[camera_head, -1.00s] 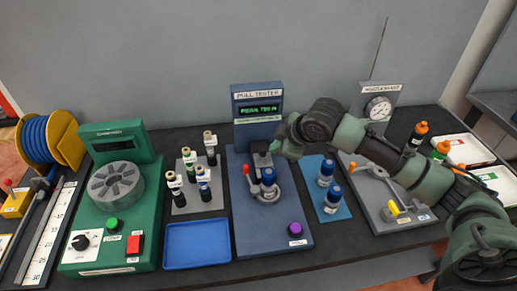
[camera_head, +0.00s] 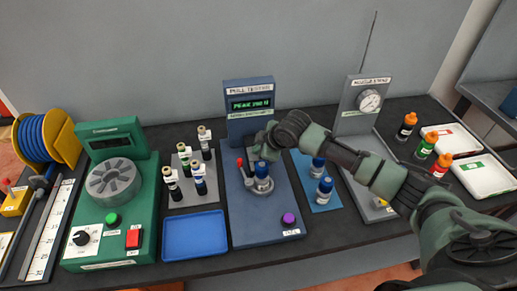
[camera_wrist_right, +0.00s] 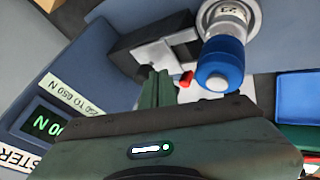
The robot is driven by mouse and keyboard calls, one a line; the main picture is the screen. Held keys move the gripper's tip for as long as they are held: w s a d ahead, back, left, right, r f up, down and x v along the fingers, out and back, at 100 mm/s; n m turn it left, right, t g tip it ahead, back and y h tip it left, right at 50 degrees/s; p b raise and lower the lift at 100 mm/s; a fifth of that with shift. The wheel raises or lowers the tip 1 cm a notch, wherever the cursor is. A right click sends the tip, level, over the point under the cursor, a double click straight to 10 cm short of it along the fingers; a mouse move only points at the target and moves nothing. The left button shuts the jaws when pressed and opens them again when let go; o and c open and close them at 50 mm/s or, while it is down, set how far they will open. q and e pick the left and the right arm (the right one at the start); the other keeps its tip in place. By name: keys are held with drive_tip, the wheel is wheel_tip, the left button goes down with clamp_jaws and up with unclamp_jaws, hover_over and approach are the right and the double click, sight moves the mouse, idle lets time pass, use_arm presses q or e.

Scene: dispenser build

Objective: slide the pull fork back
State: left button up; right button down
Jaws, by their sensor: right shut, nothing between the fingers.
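The blue pull tester (camera_head: 233,205) stands mid-bench, its green display (camera_head: 251,103) lit. A blue-capped piece (camera_head: 261,171) sits upright in its round metal holder; its blue cap also shows in the right wrist view (camera_wrist_right: 220,64). A black block with a pale metal part (camera_wrist_right: 155,52), seemingly the pull fork, lies beside the cap in that view; my gripper largely hides it in the head view. My right gripper (camera_head: 262,152) is shut and empty, just behind the piece. Its fingertips (camera_wrist_right: 158,80) appear close to the metal part; contact is unclear. My left gripper is out of view.
A red-tipped lever (camera_head: 240,163) stands left of the holder. A blue tray (camera_head: 195,236) and a rack of small bottles (camera_head: 187,168) are left; a blue mat with blue-capped pieces (camera_head: 314,203) and a gauge stand (camera_head: 362,100) are right.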

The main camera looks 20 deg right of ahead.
drive_tip(key=w, duration=0.2)
drive_tip(key=shift+w+d+b, duration=0.3)
drive_tip(key=shift+w+d, duration=0.05)
drive_tip(key=shift+r, duration=0.2)
